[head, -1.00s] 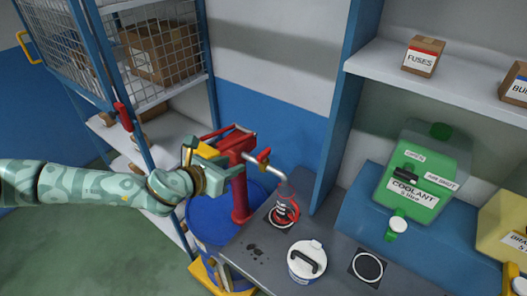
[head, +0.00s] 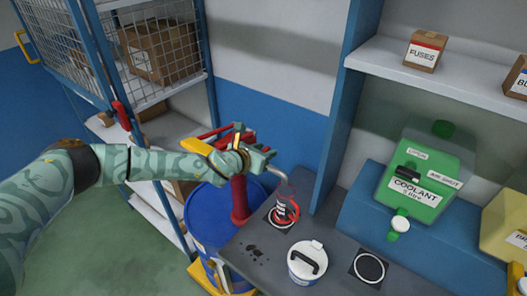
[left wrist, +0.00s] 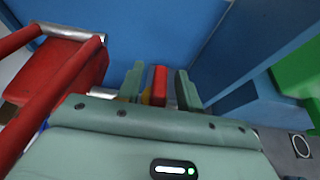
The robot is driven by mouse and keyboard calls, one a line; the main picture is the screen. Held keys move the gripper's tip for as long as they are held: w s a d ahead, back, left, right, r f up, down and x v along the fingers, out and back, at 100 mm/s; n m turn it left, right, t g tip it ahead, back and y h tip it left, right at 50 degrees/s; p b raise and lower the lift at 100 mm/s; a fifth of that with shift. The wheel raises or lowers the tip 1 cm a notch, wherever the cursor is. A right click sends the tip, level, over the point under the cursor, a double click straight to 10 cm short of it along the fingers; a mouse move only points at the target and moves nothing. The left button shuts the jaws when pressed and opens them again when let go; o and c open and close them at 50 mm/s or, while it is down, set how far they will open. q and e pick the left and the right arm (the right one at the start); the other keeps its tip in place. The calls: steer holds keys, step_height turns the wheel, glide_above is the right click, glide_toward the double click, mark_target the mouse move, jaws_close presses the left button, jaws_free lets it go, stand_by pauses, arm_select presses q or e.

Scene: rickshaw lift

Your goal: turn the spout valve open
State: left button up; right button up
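The red pump (head: 240,200) stands on a blue drum (head: 207,212), and its grey bent spout (head: 280,173) reaches right over the bench. My left gripper (head: 264,158) is at the spout where the valve sits and hides the valve in the head view. In the left wrist view a red valve handle (left wrist: 159,86) stands between the two green fingers of the left gripper (left wrist: 159,92). Narrow gaps show on both sides of the handle, so the fingers look open around it. My right gripper is in neither view.
A clear jug with red trim (head: 284,212) stands on the grey bench (head: 255,245) under the spout. A white can (head: 306,262) and a ringed marker (head: 369,267) are nearby. A green coolant container (head: 425,185) stands at right, and a wire cage (head: 150,50) at left.

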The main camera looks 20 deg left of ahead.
arm_select(q)
jaws_close()
steer(key=shift+r, duration=0.1)
